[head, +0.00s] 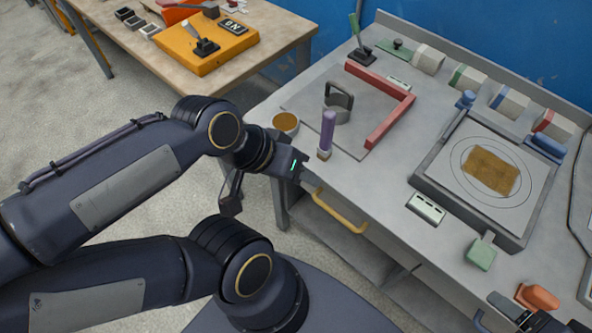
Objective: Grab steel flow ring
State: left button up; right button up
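The steel flow ring (338,106) is a grey metal ring with an upright loop handle. It stands on a grey plate on the workbench, inside the corner of a red L-shaped bar. My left gripper (304,163) is at the bench's near left edge, in front of the ring and apart from it. Its fingers are seen nearly side-on, so their opening is unclear. Dark parts at the bottom right corner look like my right gripper (540,322). They are cut off by the frame edge and lie far from the ring.
A purple-handled brush (326,136) stands between my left gripper and the ring. A small cup of brown material (286,122) is at the left edge. The red L-shaped bar (388,118) borders the ring's far side. A square mould (507,174) lies at right.

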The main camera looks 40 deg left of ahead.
aim_at(342, 102)
jog(key=j, duration=0.45)
jog(key=i+j+u, duration=0.1)
jog(key=j, duration=0.4)
jog(key=i+j+u, duration=0.1)
jog(key=j, duration=0.35)
jog(key=i+j, duration=0.15)
jog(key=j, duration=0.3)
jog(key=i+j+u, duration=0.1)
jog(key=j, duration=0.4)
